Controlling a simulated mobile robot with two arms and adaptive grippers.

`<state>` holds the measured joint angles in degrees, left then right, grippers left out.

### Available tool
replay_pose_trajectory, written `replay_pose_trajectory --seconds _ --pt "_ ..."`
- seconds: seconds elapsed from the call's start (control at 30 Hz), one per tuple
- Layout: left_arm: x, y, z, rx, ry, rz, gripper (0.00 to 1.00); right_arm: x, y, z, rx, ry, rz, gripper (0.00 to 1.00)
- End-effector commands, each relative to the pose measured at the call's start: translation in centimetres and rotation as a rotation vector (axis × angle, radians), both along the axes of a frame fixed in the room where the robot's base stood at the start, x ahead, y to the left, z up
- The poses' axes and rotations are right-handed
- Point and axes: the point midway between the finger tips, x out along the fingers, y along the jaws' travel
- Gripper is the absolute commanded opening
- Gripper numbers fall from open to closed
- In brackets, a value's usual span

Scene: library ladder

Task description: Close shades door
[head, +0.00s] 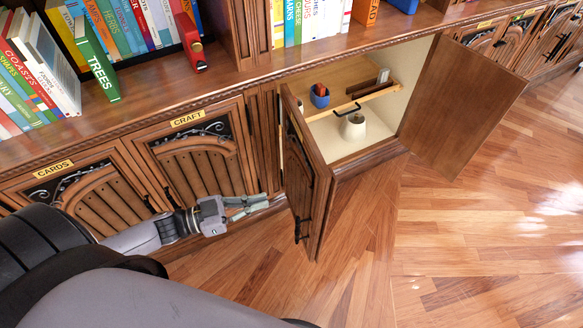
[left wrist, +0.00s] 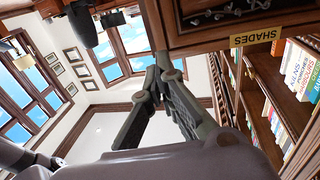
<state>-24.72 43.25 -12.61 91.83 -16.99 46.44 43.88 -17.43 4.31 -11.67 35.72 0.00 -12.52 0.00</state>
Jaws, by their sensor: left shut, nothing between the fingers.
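The cabinet's left door leaf (head: 312,190) stands swung open into the room, with its carved outer face and dark handle (head: 299,230) turned left. In the left wrist view a carved door (left wrist: 220,14) carries a yellow SHADES label (left wrist: 257,39), seen upside down; the same leaf appears to be the left one. My left gripper (head: 262,204) is shut and empty, low on the outer side of that leaf. In the left wrist view its fingertips (left wrist: 164,68) are close to the door's edge; contact cannot be told. My right gripper is in neither view.
The right door leaf (head: 465,100) also stands open. Inside are a wooden drawer (head: 366,92), a blue cup (head: 320,95) and a cream vase (head: 353,127). The shut CRAFT door (head: 205,160) is left of the gripper. The floor (head: 440,240) in front is clear.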

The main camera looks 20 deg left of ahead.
Motion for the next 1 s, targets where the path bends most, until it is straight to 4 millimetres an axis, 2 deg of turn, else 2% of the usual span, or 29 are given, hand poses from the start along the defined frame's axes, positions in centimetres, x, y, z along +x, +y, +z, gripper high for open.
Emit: replay_pose_trajectory --seconds 0.03,0.1,0.2,0.4,0.6,0.73,1.0 --pt "0.5 -0.5 0.2 -0.002 -0.003 0.001 0.0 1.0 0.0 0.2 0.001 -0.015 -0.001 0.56" --pt "1.4 -1.5 0.2 -0.002 -0.006 0.002 0.0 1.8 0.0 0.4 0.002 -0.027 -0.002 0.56" --pt "2.9 -3.0 0.3 -0.003 -0.005 0.003 0.0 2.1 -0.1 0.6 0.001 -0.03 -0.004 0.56" --pt "5.8 -6.2 0.2 -0.002 -0.005 0.005 0.0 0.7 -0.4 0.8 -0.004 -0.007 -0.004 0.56" --pt "7.9 -8.6 0.1 0.0 -0.003 0.005 0.0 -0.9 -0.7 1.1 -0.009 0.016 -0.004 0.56" --pt "8.6 -9.4 0.0 0.0 -0.001 0.005 0.0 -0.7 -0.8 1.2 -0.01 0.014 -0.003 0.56" --pt "8.9 -9.7 -0.1 0.001 0.0 0.006 0.0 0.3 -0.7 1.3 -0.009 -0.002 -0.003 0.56"
